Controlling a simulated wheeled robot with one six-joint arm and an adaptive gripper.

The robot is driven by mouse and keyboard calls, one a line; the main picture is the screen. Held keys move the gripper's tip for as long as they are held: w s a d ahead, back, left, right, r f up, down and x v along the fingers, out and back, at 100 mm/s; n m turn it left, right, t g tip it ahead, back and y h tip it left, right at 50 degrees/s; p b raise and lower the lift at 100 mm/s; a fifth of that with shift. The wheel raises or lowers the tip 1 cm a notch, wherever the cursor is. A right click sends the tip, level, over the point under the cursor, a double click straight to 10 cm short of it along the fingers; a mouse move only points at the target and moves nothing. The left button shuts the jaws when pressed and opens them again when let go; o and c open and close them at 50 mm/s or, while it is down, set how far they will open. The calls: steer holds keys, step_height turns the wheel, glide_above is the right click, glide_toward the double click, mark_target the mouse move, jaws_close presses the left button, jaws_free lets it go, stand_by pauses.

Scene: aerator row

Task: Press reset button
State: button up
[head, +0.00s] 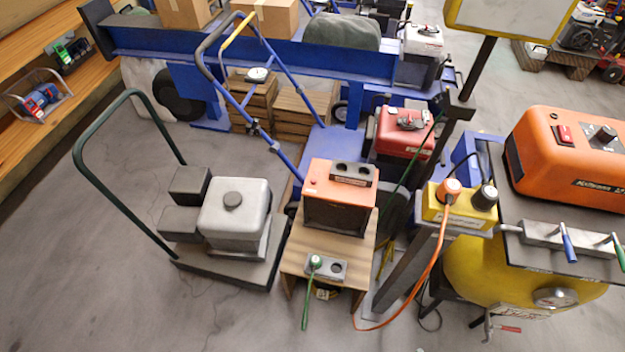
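I cannot make out a button labelled as reset. An orange box (322,184) with a dark front stands on a wooden stand (294,262); a grey two-socket plate (352,174) lies on its top, and a tiny reddish spot beside the plate is too small to identify. A larger orange unit (580,150) at the right carries a red switch (564,135) and a black knob (605,134). A yellow box (440,210) has an orange plug (451,188) and a black plug (484,198) in its top. My gripper is not in view.
A grey engine (233,212) sits on a green-handled cart (222,265). An orange cord (433,268) hangs to the floor. A yellow tank (480,268) stands at right, with valve levers above. A blue beam machine (250,57) spans the back. Floor at front left is clear.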

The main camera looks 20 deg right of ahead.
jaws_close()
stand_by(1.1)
